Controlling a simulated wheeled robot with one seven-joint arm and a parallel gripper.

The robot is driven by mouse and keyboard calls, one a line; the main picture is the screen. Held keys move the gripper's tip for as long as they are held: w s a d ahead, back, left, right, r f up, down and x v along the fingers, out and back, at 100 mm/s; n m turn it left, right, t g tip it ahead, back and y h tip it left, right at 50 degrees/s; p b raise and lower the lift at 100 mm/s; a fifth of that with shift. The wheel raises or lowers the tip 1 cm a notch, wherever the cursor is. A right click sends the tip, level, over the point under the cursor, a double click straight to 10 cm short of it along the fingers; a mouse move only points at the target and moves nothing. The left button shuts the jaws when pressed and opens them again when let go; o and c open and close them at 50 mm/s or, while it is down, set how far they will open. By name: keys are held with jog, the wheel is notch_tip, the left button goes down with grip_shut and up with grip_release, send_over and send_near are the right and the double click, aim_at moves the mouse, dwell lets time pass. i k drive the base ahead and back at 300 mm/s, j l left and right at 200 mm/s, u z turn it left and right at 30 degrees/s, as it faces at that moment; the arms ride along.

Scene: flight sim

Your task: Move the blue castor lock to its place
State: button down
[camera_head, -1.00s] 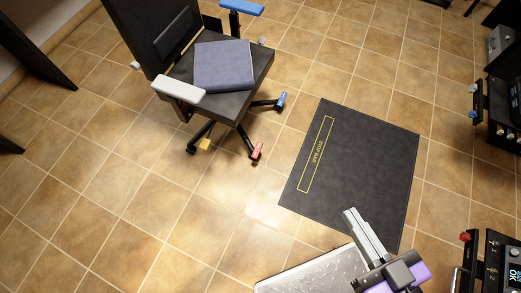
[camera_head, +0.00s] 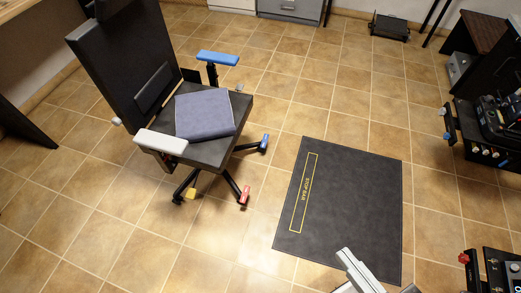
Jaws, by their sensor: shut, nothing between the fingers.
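The blue castor lock (camera_head: 265,143) sits at the end of a leg of the office chair's base, on the chair's right side. A red castor lock (camera_head: 244,195) and a yellow one (camera_head: 191,194) are on other legs nearer to me. The office chair (camera_head: 208,152) is black, with a folded blue-grey cloth on its seat. My gripper (camera_head: 345,254) shows only in part at the bottom edge, over the near end of the dark mat. It is shut and empty, well apart from the blue lock.
A dark mat (camera_head: 350,200) with a yellow-outlined bar lies on the tiles right of the chair. Control consoles (camera_head: 492,130) stand at the right edge, another (camera_head: 495,272) at bottom right. Tiled floor between chair and mat is clear.

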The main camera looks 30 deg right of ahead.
aim_at(264, 142)
jog(key=i+j+z, duration=0.25)
jog(key=i, duration=0.3)
jog(key=i+j+z, duration=0.25)
jog(key=i, duration=0.35)
jog(key=i+j+z, duration=0.25)
jog(key=i, duration=0.3)
